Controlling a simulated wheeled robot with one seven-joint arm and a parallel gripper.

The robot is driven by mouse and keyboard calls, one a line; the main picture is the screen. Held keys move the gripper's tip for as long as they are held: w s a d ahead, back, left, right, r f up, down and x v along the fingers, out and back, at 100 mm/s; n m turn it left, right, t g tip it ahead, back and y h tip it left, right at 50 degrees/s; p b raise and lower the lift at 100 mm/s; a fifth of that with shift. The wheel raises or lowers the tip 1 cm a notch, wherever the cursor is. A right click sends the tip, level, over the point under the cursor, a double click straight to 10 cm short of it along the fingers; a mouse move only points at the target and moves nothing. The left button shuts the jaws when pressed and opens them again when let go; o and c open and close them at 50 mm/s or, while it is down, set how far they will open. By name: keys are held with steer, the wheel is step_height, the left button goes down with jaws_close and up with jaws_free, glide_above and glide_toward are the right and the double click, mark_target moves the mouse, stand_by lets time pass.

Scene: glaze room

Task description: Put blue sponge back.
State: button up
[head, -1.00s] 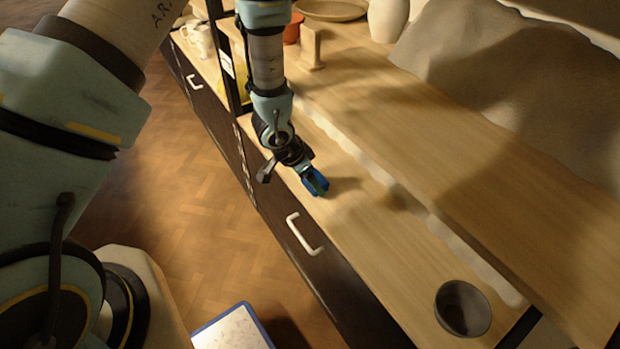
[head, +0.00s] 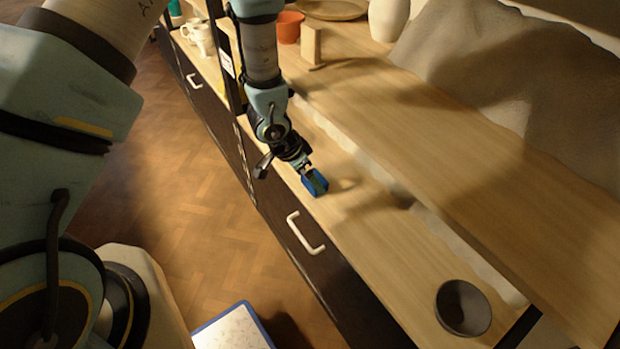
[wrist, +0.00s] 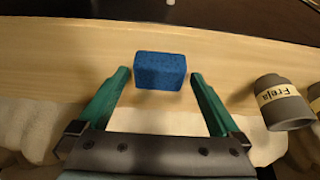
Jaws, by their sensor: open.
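The blue sponge (head: 315,182) rests on the lower wooden counter, near its front edge in the head view. In the wrist view the sponge (wrist: 160,71) lies on the pale wood, between and slightly beyond the fingertips. My gripper (wrist: 160,76) is open, with a green finger on each side of the sponge and a visible gap on both sides. In the head view my gripper (head: 313,178) is at the sponge and its fingers are hard to make out.
A dark grey bowl (head: 463,308) stands at the counter's near right end. A raised wooden shelf (head: 450,130) runs alongside, holding an orange cup (head: 289,27) and a wooden block (head: 311,45). The wrist view shows a grey cup labelled "Freja" (wrist: 283,102) at right. Clear counter lies between sponge and bowl.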

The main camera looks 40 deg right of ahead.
steer(key=p+v, duration=0.1)
steer(key=v, duration=0.9)
steer(key=shift+r, duration=0.15)
steer(key=w+a+r+n+t+y, duration=0.2)
steer(key=w+a+r+n, duration=0.25)
steer(key=w+a, duration=0.4)
steer(key=w+a+r+n+t+y, duration=0.1)
steer(key=w+a+r+n, duration=0.35)
steer(key=a, duration=0.65)
steer(key=s+a+r+n, duration=0.2)
steer(key=a+r+n, duration=0.1)
steer(key=a, duration=0.5)
steer(key=s+a+r+n+g+y, duration=0.1)
steer(key=a+r+n, duration=0.3)
steer(key=a, duration=0.4)
steer(key=shift+s+n, duration=0.7)
steer(key=shift+a+r, duration=0.1)
steer(key=shift+r, duration=0.1)
step_height(320, 180, up, 5)
steer(key=p, duration=0.5)
